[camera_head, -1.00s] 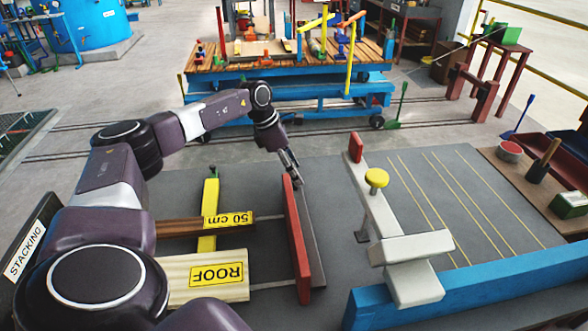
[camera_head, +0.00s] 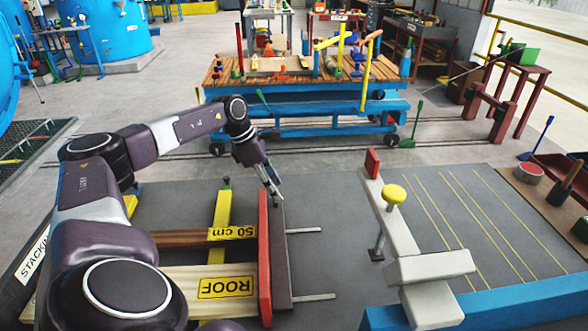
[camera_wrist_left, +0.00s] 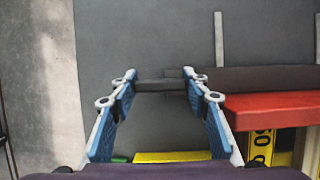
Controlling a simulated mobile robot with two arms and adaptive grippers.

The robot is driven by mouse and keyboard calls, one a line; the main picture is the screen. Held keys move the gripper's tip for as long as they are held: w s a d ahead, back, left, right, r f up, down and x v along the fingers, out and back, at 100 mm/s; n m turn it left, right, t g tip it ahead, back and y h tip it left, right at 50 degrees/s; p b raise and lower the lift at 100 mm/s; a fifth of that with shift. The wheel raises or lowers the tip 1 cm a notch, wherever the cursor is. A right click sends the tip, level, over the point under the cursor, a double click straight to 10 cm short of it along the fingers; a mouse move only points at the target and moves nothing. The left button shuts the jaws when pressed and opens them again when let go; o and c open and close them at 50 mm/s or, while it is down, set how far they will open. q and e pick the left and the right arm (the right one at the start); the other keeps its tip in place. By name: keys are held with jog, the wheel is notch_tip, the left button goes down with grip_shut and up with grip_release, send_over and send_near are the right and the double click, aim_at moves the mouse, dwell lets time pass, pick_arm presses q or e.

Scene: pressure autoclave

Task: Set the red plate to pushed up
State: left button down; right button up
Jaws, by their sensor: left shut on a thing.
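The red plate (camera_head: 264,258) stands upright on the grey table with a dark grey backing (camera_head: 281,250) on its right side. It also shows in the wrist view (camera_wrist_left: 270,108). Its left face is at the ends of the board labelled ROOF (camera_head: 190,285) and the 50 cm board (camera_head: 185,239); I cannot tell whether it touches both. My left gripper (camera_head: 274,194) is at the plate's far end. In the left wrist view its blue-padded fingers (camera_wrist_left: 160,86) are either side of a dark bar in line with the backing. My right gripper is not in view.
Two thin rods (camera_head: 306,230) (camera_head: 315,297) stick out right of the plate.

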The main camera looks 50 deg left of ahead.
pick_arm(q)
jog(key=shift+s+a, duration=0.25)
jog(key=c, duration=1.1)
grip_release()
jog(key=v, duration=1.2)
